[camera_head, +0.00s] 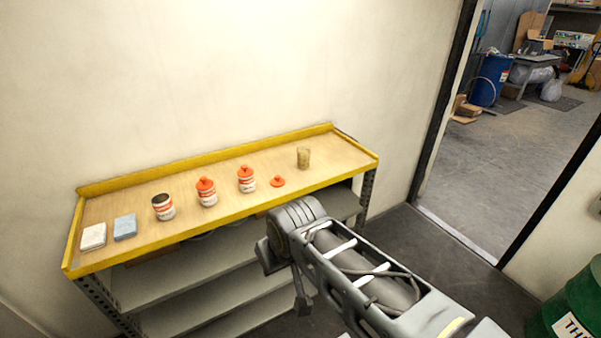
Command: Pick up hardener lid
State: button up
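A loose orange-red lid (277,181) with a raised middle lies on the wooden top of the yellow-edged shelf unit (225,181). It is to the right of two white-and-orange cans with orange tops, the left can (207,192) and the right can (246,179). An open can (163,207) with a dark inside stands further left. My arm reaches in from the lower right, its joint in front of the shelf's front edge. A narrow dark part under the arm may be my gripper (303,299); its fingers cannot be made out. It is apart from the lid.
A beige cup (303,157) stands right of the lid. A blue pad (125,227) and a white pad (93,236) lie at the shelf's left end. A raised yellow rim edges the shelf top. A green drum (568,303) stands at the lower right, and a doorway opens behind.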

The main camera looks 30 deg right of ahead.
aim_at(278, 182)
jog(key=z, duration=0.35)
jog(key=i, duration=1)
jog(key=u, duration=0.1)
